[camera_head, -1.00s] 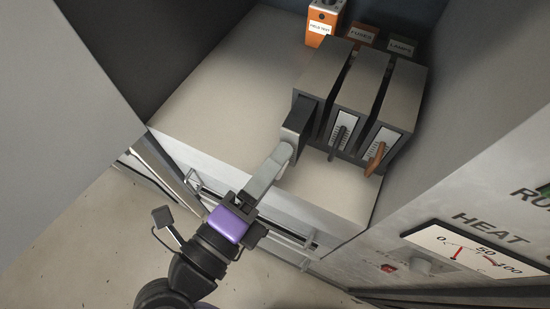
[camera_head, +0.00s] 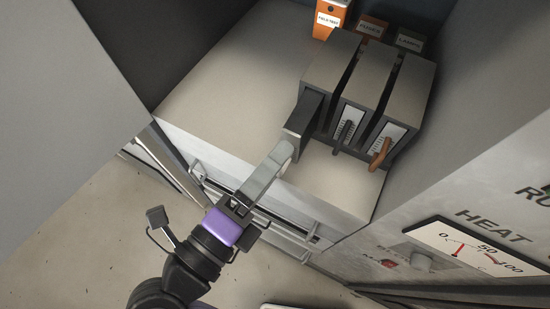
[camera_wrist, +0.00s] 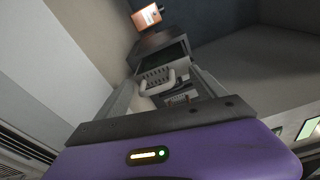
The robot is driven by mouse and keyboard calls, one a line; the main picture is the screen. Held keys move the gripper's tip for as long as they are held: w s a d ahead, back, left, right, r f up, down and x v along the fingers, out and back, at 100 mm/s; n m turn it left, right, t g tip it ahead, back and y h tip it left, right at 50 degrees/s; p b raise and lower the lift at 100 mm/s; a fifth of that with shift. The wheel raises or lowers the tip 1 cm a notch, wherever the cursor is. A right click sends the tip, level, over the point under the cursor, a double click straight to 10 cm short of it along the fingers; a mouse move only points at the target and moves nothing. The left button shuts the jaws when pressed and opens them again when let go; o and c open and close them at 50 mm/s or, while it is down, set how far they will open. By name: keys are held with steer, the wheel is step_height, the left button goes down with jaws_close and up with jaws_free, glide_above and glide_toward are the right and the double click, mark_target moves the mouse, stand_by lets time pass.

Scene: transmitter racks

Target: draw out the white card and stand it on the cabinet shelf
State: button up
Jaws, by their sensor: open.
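A dark rack (camera_head: 362,72) with three bays stands on a pale surface. In the wrist view, a perforated card face (camera_wrist: 156,74) with a white loop handle (camera_wrist: 160,86) sits at the near bay; I take this as the white card. In the head view my arm and fingers hide this handle. My gripper (camera_head: 286,150) is open at the rack's left bay. In the wrist view its fingers lie on both sides of the handle, and whether they touch it cannot be told. The pale flat top (camera_head: 225,95) under the rack may be the cabinet shelf.
The other bays hold cards with a dark handle (camera_head: 345,133) and an orange handle (camera_head: 380,152). An orange field-test box (camera_head: 329,20) stands behind. A grey panel with a HEAT meter (camera_head: 465,243) rises at right. The pale top left of the rack is clear.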

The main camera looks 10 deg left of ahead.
steer(key=v, duration=1)
steer(key=shift+s+a, duration=0.25)
steer(key=shift+s, duration=0.1)
